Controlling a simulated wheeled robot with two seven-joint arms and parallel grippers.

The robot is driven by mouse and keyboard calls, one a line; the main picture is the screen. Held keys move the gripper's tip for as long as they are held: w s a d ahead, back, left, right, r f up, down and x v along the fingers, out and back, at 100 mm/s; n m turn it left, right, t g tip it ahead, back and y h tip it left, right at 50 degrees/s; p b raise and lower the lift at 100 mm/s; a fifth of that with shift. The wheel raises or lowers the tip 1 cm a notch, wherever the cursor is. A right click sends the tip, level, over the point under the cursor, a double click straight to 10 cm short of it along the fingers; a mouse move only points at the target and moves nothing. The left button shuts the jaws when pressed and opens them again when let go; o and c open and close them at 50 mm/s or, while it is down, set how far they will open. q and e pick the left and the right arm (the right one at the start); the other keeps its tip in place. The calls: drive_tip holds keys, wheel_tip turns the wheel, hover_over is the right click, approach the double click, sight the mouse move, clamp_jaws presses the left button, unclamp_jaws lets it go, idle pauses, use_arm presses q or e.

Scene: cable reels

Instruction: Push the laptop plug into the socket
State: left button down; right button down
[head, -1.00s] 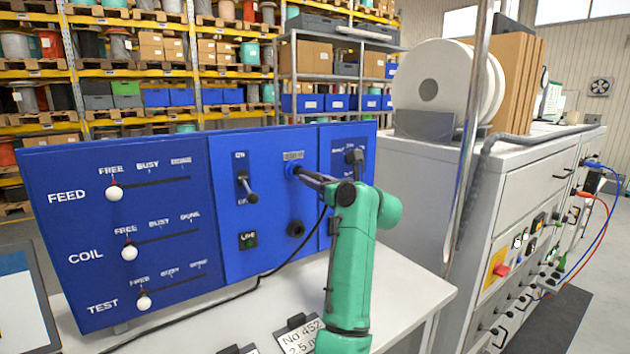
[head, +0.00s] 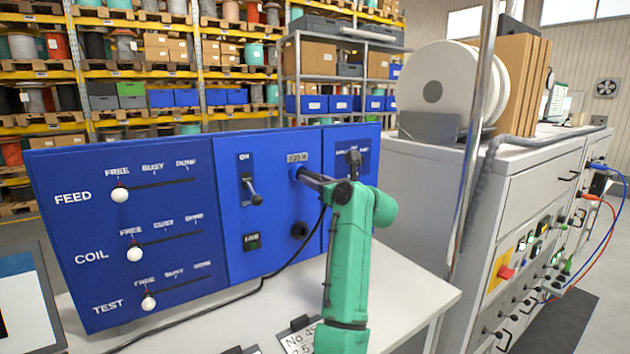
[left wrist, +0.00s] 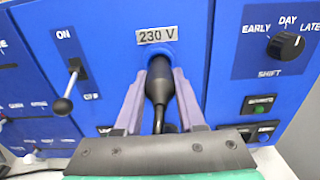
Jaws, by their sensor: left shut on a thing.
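The black laptop plug (left wrist: 158,82) is between the two grey-purple fingers of my left gripper (left wrist: 159,76) in the left wrist view. The gripper is shut on it. The plug points at the round blue socket (left wrist: 148,58) under the 230 V label, and its front end is at the socket's mouth. I cannot tell how deep it sits. In the head view my left gripper (head: 304,175) reaches to the same socket, and the plug is mostly hidden by the fingers. A black cable (head: 288,265) hangs down from it to the table. My right gripper is not in view.
The blue panel (head: 215,262) carries a lever switch (head: 250,190), three white-knobbed sliders, a dark round hole (head: 299,230) and a SHIFT knob (left wrist: 287,45). It stands on a white table (head: 410,290). A grey cabinet (head: 425,190) stands to the right.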

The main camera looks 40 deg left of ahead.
use_arm(q)
drive_tip(key=shift+w+a+r, duration=0.15)
drive_tip(key=shift+a, duration=0.45)
drive_tip(key=c, duration=0.7)
unclamp_jaws()
drive_tip(key=shift+c, duration=0.2)
drive_tip(key=o, duration=0.3)
drive_tip(key=shift+a, duration=0.1)
drive_tip(key=b+v, duration=0.7)
drive_tip(key=v, duration=0.7)
